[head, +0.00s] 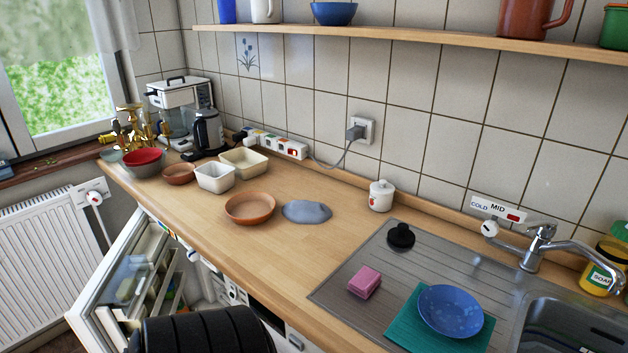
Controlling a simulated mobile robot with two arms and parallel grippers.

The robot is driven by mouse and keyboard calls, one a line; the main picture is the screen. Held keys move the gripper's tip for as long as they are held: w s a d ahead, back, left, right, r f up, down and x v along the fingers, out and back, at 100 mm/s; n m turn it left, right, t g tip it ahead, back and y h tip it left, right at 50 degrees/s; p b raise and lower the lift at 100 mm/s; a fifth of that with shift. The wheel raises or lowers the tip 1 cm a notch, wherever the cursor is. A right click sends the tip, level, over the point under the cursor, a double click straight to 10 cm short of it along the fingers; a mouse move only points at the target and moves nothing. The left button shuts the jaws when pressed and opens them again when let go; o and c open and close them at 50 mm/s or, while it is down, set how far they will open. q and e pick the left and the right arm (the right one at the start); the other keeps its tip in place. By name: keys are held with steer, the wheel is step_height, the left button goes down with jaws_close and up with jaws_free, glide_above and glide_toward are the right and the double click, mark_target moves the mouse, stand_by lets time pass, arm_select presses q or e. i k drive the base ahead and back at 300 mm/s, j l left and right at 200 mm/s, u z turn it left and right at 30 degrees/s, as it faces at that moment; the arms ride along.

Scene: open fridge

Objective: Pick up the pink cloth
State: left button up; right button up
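A small pink block-like piece (364,282), which looks like a folded cloth or a sponge, lies on the ribbed drainboard of the sink. It is left of the teal cloth (402,313) and apart from the blue plate (451,310) that rests on that cloth. It is fully visible, and nothing covers it. Neither of my grippers shows in the head view.
A black stopper (401,236) and a white lidded jar (381,196) stand behind the pink piece. The faucet (540,246) and sink basin (575,325) are at right. An open fridge (110,318) is below.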

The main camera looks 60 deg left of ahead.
mark_target(366, 281)
steer(key=u, duration=1.6)
